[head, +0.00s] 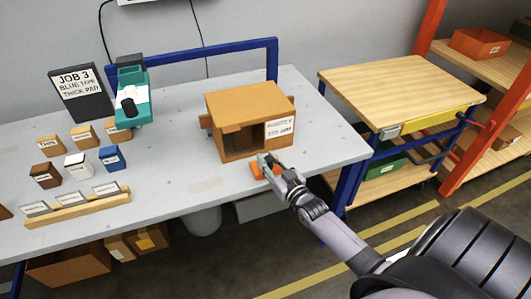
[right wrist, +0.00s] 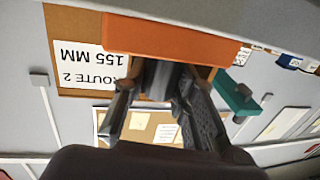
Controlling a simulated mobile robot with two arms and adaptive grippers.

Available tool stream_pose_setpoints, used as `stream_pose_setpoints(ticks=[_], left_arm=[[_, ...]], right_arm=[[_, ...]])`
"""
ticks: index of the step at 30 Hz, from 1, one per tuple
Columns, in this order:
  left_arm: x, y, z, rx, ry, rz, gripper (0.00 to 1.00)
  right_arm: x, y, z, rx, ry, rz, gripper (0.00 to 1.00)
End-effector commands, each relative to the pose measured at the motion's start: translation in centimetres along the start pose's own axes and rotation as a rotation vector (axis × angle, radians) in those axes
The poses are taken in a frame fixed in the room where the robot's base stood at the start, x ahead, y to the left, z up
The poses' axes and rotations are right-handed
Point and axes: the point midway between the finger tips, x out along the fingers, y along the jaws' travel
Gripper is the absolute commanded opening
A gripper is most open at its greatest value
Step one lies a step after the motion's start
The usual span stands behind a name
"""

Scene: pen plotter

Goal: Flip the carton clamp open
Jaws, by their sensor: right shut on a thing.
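A brown cardboard carton (head: 245,108) with an open front and a white label stands near the right end of the grey table. A flat orange piece (head: 262,170), which looks like the carton clamp, sits at the table's front edge just before the carton. In the right wrist view it is a wide orange bar (right wrist: 170,40) across the fingertips. My right gripper (head: 272,163) is shut on this orange piece, its fingers hiding part of it. The carton's label reads "ROUTE 2 155 MM" upside down in the wrist view (right wrist: 90,65). My left gripper is not in view.
A teal device (head: 133,103) stands by the "JOB 3" sign (head: 80,92) on the left of the table (head: 190,150). Several small labelled blocks lie before it. A blue frame (head: 210,50) rises behind. A wooden-topped cart (head: 390,90) stands right.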

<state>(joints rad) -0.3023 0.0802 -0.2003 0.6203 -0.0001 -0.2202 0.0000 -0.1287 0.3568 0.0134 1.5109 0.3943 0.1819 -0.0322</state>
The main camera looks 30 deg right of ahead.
Motion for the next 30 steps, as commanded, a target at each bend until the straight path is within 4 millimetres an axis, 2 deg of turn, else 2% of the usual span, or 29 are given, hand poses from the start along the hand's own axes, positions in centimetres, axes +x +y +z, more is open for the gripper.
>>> stream_pose_setpoints(ticks=[6, 7, 16, 25, 30], left_arm=[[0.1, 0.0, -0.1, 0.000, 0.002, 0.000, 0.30], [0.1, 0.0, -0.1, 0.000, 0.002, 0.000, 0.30], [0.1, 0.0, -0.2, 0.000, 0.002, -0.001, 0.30], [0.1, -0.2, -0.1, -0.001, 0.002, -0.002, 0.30], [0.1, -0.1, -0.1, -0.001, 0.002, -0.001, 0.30]], right_arm=[[-0.2, -0.2, 0.5, 0.001, -0.008, -0.002, 0.00], [-0.2, -0.2, 0.5, 0.001, -0.008, -0.002, 0.26], [-0.1, -0.1, 0.3, 0.000, -0.004, -0.002, 0.46], [-0.1, -0.1, 0.2, 0.000, -0.003, -0.001, 0.46], [-1.6, -0.1, 0.3, 0.001, -0.004, -0.001, 0.46]])
